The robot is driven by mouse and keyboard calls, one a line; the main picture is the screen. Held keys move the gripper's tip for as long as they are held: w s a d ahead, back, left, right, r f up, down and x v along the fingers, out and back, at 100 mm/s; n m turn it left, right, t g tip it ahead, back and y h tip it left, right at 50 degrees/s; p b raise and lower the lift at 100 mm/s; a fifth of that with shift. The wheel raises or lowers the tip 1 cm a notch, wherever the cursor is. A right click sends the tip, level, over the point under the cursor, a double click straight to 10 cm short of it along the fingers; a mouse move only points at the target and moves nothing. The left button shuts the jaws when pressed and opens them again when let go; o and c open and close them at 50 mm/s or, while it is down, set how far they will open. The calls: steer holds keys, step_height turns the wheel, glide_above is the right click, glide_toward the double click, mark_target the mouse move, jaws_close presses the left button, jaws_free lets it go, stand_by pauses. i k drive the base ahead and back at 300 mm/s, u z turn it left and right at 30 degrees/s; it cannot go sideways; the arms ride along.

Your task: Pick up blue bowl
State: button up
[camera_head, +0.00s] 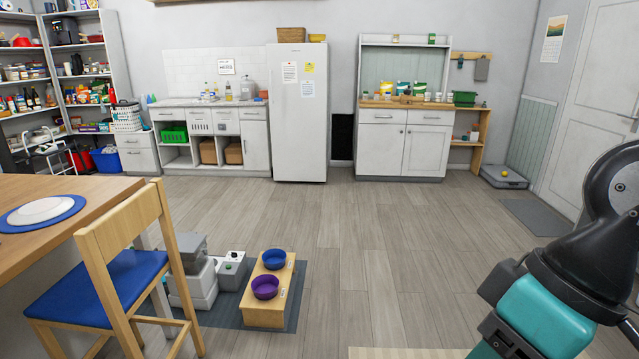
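The blue bowl (273,259) sits in the far part of a low wooden stand (263,318) on the floor, left of centre. A purple bowl (265,287) sits in the near part of the same stand. The inside of the blue bowl looks dark and empty. My arm shows at the lower right, with a teal link and black joints, well apart from the stand. My gripper is not in view.
A dark mat (225,318) lies under the stand, with grey containers (196,285) to its left. A wooden chair (125,285) with a blue seat and a table (40,245) stand at the left. The plank floor (380,260) right of the stand is clear. Cabinets line the back wall.

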mark_target(274, 258)
steer(key=i, duration=2.05)
steer(key=u, duration=0.6)
steer(key=i, duration=1.65)
steer(key=u, duration=0.45)
